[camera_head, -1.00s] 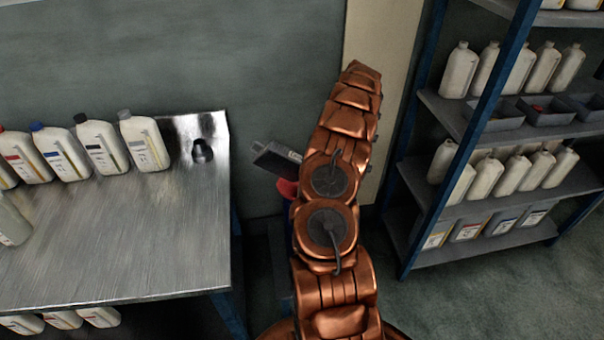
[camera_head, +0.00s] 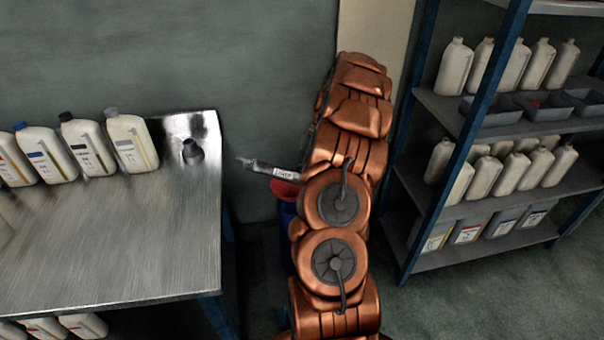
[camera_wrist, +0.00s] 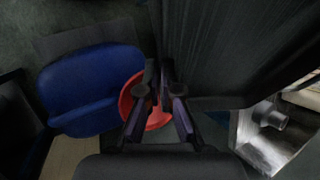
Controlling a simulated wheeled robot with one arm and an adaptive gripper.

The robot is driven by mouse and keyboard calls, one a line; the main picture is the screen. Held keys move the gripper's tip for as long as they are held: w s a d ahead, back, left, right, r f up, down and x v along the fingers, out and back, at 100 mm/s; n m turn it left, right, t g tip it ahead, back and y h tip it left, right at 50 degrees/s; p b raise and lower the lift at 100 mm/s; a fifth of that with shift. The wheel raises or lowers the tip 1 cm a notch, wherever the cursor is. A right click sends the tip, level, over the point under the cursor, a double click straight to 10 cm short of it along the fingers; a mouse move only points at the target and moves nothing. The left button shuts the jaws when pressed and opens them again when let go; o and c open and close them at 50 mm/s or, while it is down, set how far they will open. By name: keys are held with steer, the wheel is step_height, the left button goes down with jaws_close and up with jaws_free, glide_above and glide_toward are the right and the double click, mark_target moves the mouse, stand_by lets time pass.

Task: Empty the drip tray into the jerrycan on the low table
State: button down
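I cannot see any oil flowing.
A metal workbench (camera_head: 130,240) stands left with several white bottles (camera_head: 88,145) and a small black funnel-like piece (camera_head: 193,152). A shelf rack (camera_head: 480,120) with bottles and bins stands right. The wall is close behind the jerrycan.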

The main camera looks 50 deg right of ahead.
steer(key=shift+s+a+f+h+b, duration=0.3)
steer(key=shift+a+f+h+b, duration=0.25)
steer(key=shift+h, duration=0.45)
step_height(320, 180, down, 6)
steer(key=a+n+t+h+b, duration=0.1)
steer(key=a+t+h+b, duration=0.15)
steer(key=h+b, duration=0.5)
steer(key=shift+t+y, duration=0.25)
steer(key=shift+t, duration=0.1)
steer(key=shift+s+d+r, duration=0.1)
steer(key=shift+s+r, duration=0.1)
steer(key=shift+r, duration=0.9)
steer(key=shift+s+d+r, duration=0.1)
steer(key=shift+s+r, duration=0.05)
steer(key=shift+r, duration=0.95)
